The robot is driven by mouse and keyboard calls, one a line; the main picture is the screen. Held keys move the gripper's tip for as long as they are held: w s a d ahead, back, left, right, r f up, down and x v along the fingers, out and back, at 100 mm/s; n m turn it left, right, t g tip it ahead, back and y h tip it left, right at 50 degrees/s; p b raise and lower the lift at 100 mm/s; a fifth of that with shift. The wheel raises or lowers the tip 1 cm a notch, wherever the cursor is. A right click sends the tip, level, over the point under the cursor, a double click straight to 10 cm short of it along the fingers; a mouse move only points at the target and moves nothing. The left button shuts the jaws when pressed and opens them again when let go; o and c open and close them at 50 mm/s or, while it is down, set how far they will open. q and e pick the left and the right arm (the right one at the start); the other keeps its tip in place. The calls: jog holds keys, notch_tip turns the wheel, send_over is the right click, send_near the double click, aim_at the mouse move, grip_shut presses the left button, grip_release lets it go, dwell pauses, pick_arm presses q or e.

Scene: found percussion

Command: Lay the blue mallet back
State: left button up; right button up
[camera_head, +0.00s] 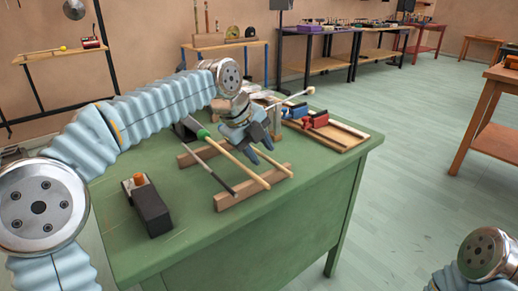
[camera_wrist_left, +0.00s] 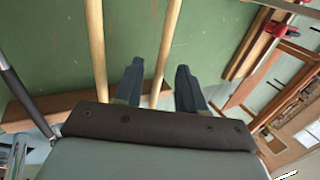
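Two pale wooden mallet sticks (camera_head: 244,162) and a thin dark rod (camera_head: 217,174) lie side by side across a rack of two wooden rails (camera_head: 238,194) on the green table. A green piece (camera_head: 203,134) shows at the far end of one stick. I see no head that is clearly blue; my gripper hides part of the far ends. My left gripper (camera_head: 260,150) is low over the sticks, fingers apart. In the left wrist view, one stick (camera_wrist_left: 167,45) runs between the open fingers (camera_wrist_left: 158,85), and another stick (camera_wrist_left: 97,45) lies outside them. Contact cannot be told.
A black box with an orange knob (camera_head: 149,207) stands at the table's left. A wooden tray (camera_head: 350,138) with blue and red pieces (camera_head: 307,116) lies at the right. A cream ball on a stick (camera_head: 310,90) sticks out behind. The table's front (camera_head: 225,235) is clear.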

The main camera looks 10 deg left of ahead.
pick_arm(q)
jog(key=p+v, duration=0.2)
jog(key=v, duration=1.1)
jog(key=shift+s+r, duration=0.15)
jog(key=shift+r, duration=0.25)
